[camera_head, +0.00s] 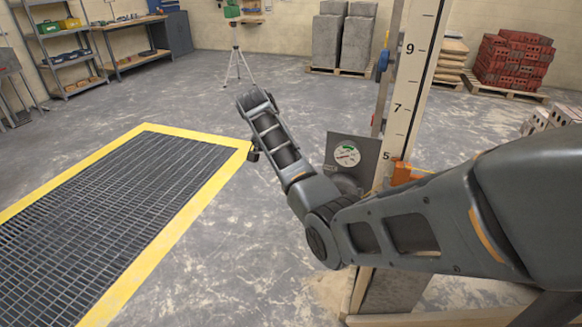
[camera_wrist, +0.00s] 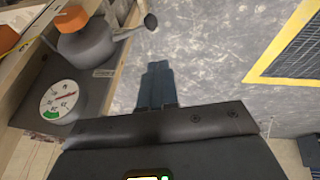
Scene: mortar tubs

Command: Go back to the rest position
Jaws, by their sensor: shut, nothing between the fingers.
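My gripper (camera_wrist: 157,88) shows in the wrist view with its two blue-grey fingers pressed together and nothing between them. It is over bare grey floor, apart from the things to its left. In the head view my arm reaches in from the right, bends at the elbow and rises toward the upper left. The gripper itself cannot be made out there; my arm hides most of that end.
A dial plate (camera_head: 346,156) stands beside a numbered post (camera_head: 408,90), close behind my arm. A yellow-edged floor grating (camera_head: 75,225) lies left. Open floor surrounds the tripod (camera_head: 236,52).

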